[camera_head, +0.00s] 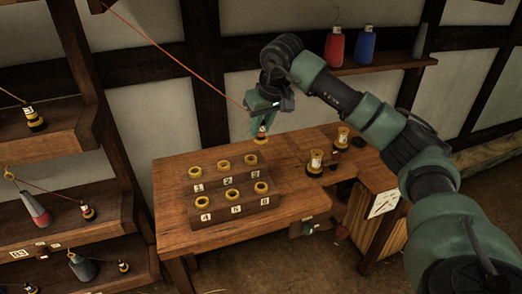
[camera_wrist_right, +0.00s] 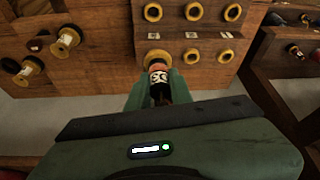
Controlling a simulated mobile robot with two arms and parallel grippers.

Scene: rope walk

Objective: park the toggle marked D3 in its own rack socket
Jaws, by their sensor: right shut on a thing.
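My right gripper (camera_head: 263,118) is shut on a small toggle (camera_head: 262,130) with a pale marked label, held above the back right of the rack. The toggle also shows between the fingers in the wrist view (camera_wrist_right: 158,78); I cannot read its mark surely. The rack (camera_head: 236,214) has two rows of yellow-ringed sockets, all looking empty. The back right socket (camera_head: 251,160) is just below the toggle, apart from it in the head view. In the wrist view its ring (camera_wrist_right: 157,54) is partly hidden behind the toggle. My left gripper is not in view.
A red cord (camera_head: 170,56) runs from the upper left to the gripper. Two pale spools (camera_head: 316,160) stand right of the rack on the table (camera_head: 172,190). Shelves with corded toggles (camera_head: 36,118) are at left. Red and blue bottles (camera_head: 365,45) stand on a wall shelf.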

